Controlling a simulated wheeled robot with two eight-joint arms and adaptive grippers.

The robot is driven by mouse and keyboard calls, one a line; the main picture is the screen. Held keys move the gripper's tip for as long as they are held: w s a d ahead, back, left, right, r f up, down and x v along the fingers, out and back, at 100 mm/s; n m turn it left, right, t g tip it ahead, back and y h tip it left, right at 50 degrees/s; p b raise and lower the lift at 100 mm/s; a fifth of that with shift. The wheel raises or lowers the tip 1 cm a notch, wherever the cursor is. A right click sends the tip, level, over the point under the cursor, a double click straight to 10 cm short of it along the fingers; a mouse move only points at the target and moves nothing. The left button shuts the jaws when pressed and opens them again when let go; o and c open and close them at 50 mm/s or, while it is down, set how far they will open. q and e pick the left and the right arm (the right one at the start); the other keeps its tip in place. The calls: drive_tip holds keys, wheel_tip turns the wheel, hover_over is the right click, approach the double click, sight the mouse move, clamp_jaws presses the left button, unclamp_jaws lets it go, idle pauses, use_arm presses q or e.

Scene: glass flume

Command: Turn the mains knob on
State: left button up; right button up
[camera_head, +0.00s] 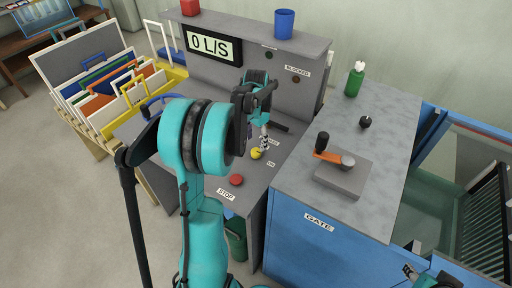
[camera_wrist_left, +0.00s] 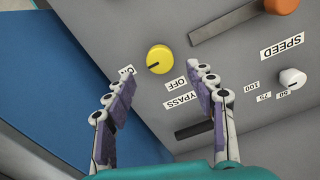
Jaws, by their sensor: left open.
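The yellow mains knob (camera_head: 256,153) is on the grey console. It also shows in the left wrist view (camera_wrist_left: 159,58), with a dark mark on its lower left side. An ON label (camera_wrist_left: 126,71) is at its left and an OFF label (camera_wrist_left: 175,85) is below it. My left gripper (camera_head: 264,142) is over the panel close to the knob. In the left wrist view its fingers (camera_wrist_left: 163,71) are apart and empty, with the knob beyond their tips. Only a piece of my right gripper (camera_head: 410,271) shows at the lower right.
A red STOP button (camera_head: 236,180) is close by on the console.

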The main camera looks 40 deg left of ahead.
sight(256, 151)
use_arm(q)
wheel_tip(256, 151, up, 6)
idle(0.8)
